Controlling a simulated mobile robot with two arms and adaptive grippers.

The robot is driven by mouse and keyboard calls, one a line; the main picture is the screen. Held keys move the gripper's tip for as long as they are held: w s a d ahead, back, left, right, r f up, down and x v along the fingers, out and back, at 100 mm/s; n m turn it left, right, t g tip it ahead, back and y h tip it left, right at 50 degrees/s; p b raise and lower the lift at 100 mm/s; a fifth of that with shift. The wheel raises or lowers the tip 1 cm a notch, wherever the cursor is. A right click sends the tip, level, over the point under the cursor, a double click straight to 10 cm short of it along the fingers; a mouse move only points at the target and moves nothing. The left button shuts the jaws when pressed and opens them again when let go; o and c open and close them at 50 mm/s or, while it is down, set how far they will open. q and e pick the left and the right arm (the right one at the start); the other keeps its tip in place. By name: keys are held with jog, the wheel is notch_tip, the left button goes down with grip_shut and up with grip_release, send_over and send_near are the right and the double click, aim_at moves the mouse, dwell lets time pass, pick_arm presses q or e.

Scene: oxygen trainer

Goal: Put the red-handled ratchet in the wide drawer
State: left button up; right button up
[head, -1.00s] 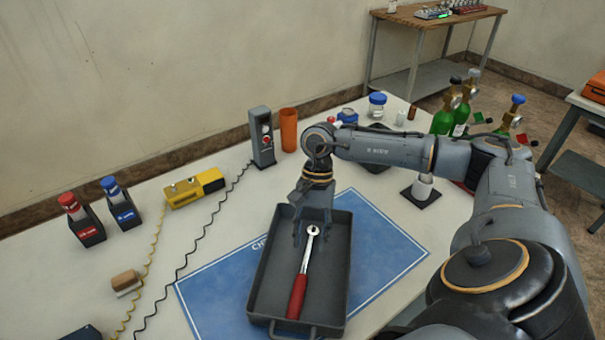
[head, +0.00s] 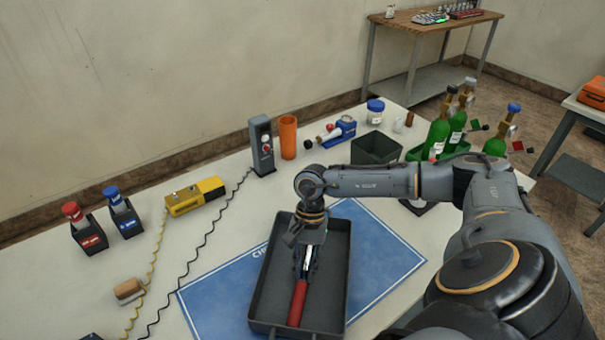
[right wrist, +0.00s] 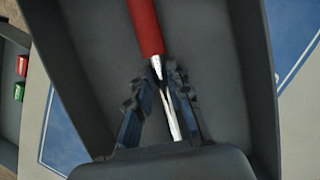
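The red-handled ratchet (head: 298,303) lies in a dark grey tray (head: 340,265) on the blue mat, its red grip towards the tray's near end. My right gripper (head: 303,272) points down into the tray over the ratchet's metal shaft. In the right wrist view the fingers (right wrist: 162,76) are drawn together on either side of the shaft, just below the red handle (right wrist: 146,28), and look shut on it. The ratchet's head is hidden by the gripper. My left gripper is not in view. I see no wide drawer in either view.
Left of the tray stand a yellow device (head: 195,196) and red-capped and blue-capped bottles in holders (head: 88,236). A grey box (head: 376,150) and green cylinders (head: 438,136) stand behind my right arm. A dark coiled cable (head: 208,238) crosses the table.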

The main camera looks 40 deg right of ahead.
aim_at(304, 271)
grip_shut()
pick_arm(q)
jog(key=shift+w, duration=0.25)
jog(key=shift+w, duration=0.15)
pick_arm(e)
jog(key=shift+r, duration=0.1)
